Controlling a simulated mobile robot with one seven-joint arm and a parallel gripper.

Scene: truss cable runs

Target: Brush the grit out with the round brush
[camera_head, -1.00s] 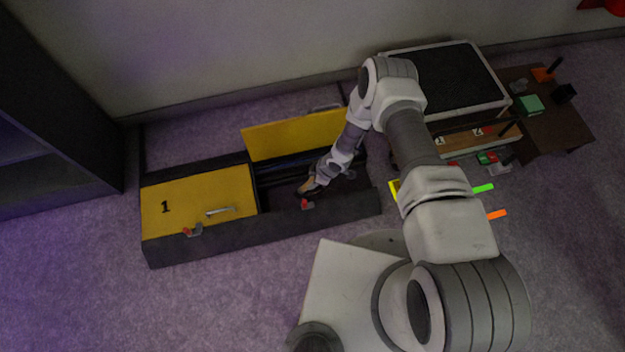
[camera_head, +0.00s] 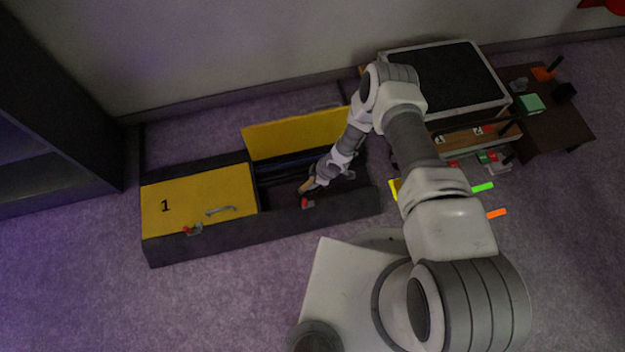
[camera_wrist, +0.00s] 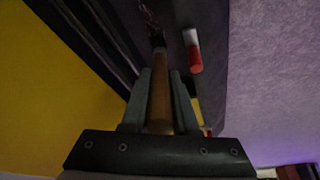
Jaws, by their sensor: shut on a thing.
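My gripper (camera_wrist: 164,80) is shut on the wooden handle of the round brush (camera_wrist: 160,106). The dark brush head points away from me, low beside dark lengthwise runs. In the head view my gripper (camera_head: 314,182) and the tan brush handle (camera_head: 306,188) are inside the open right section of the long dark trunk (camera_head: 270,226), near its front wall. The yellow lid (camera_head: 297,135) of that section stands open at the back.
The left yellow lid (camera_head: 190,205), marked 1, is shut, with a handle and a red-tipped latch (camera_head: 193,230). Another red latch (camera_head: 307,203) sits on the front wall near my gripper. A dark-topped case (camera_head: 440,80) and a low brown table (camera_head: 540,125) stand right.

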